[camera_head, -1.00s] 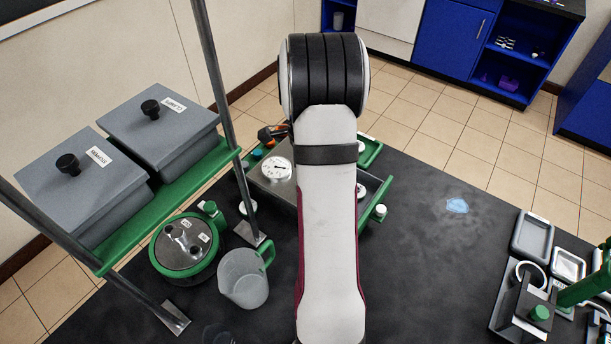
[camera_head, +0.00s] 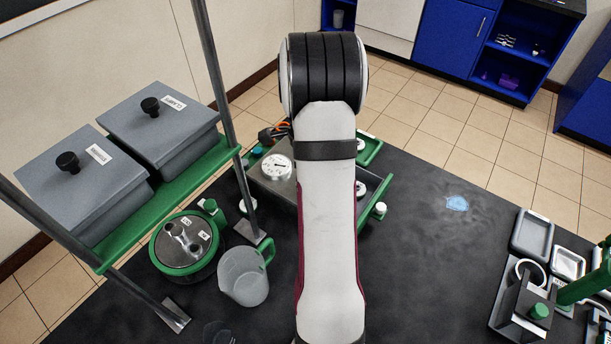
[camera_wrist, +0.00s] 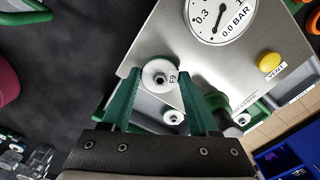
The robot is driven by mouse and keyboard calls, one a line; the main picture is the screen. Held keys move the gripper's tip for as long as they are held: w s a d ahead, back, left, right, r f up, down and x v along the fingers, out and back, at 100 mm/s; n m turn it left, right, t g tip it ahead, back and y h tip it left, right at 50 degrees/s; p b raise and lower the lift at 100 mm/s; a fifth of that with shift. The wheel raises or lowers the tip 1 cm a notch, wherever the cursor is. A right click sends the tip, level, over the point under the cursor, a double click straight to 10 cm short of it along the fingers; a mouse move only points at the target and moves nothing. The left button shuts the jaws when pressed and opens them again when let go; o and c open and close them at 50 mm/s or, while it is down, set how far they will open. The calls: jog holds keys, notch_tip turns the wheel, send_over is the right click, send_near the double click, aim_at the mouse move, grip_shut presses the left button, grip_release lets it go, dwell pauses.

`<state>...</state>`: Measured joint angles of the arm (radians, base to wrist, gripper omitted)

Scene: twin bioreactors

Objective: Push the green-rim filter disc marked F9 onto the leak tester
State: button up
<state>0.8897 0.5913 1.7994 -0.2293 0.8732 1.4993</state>
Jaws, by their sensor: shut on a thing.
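The filter disc marked F9 (camera_wrist: 160,74) shows in the wrist view as a white round face with a dark centre hole. My gripper (camera_wrist: 162,82) has its green fingers shut on it. The disc is at the edge of the leak tester (camera_wrist: 187,48), a grey metal box with a round pressure gauge (camera_wrist: 221,14) and a yellow vent button (camera_wrist: 269,62). Whether the disc touches a port cannot be told. In the head view the tester (camera_head: 262,186) and its gauge (camera_head: 277,167) show left of my arm, which hides my gripper and F9.
Other white discs (camera_wrist: 173,117) lie beyond the fingers, in a green-edged tray (camera_head: 371,152) by the tester. A clear jug (camera_head: 243,277) and a green-rimmed vessel (camera_head: 186,243) stand to the left.

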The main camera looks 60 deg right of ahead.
jog(key=o, duration=1.4)
jog(key=shift+o, duration=0.3)
jog(key=shift+r, duration=3.5)
grip_shut()
jog(key=shift+f, duration=0.1)
